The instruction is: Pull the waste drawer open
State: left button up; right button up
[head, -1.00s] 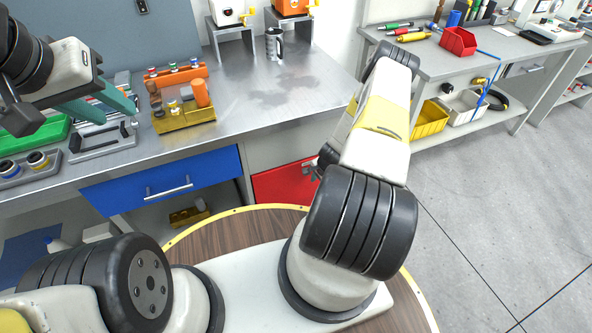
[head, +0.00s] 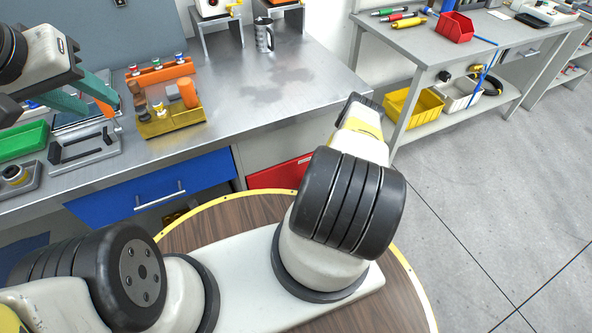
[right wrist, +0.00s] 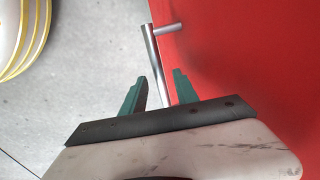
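The red drawer front (head: 275,176) is under the right part of the workbench, partly hidden by my right arm; it looks closed. In the right wrist view the red front (right wrist: 250,60) fills the right side. Its silver bar handle (right wrist: 150,50) stands off it on a post. My right gripper (right wrist: 159,80) is open, its green fingers on either side of the handle's lower end; contact cannot be told. It is hidden in the head view.
A blue drawer (head: 120,198) with a silver handle is left of the red one. The workbench (head: 235,110) carries a yellow tray (head: 172,125) and a metal mug (head: 263,35). A yellow bin (head: 412,105) sits on a shelf to the right. Floor right of my base is clear.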

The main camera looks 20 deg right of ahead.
jog(key=shift+f, duration=0.2)
jog(key=shift+c, duration=0.3)
grip_shut()
dwell(1.1)
